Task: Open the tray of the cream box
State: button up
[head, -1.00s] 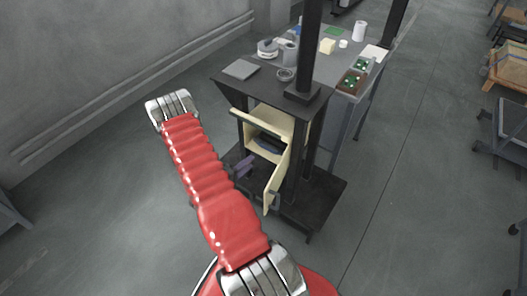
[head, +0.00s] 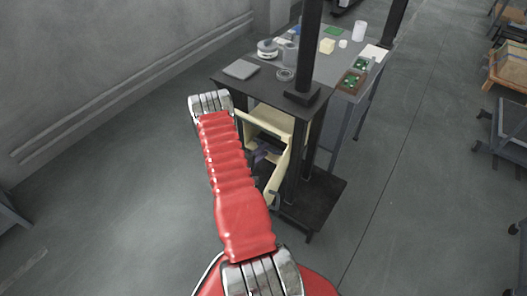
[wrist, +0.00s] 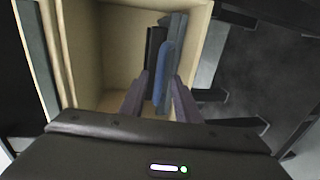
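The cream box (head: 268,121) stands under the dark tabletop in the head view, its front open and a cream door panel (head: 282,172) swung out. In the wrist view I look into the box's cream interior (wrist: 115,45). A dark grey tray-like part (wrist: 178,45) with a blue strip (wrist: 163,72) lies inside; I cannot tell how far it is out. My gripper (wrist: 159,98) is open, its two purplish fingers apart on either side of the blue strip's near end. Contact is not clear. In the head view my gripper (head: 263,153) is at the box's opening, partly hidden by my red arm.
A lift column (head: 311,50) rises through the dark tabletop (head: 262,91) above the box. Tape rolls, a mug and small boxes crowd the grey bench (head: 320,65) behind. A black base plate (head: 325,200) lies below.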

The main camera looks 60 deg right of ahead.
grip_shut()
dwell(0.5)
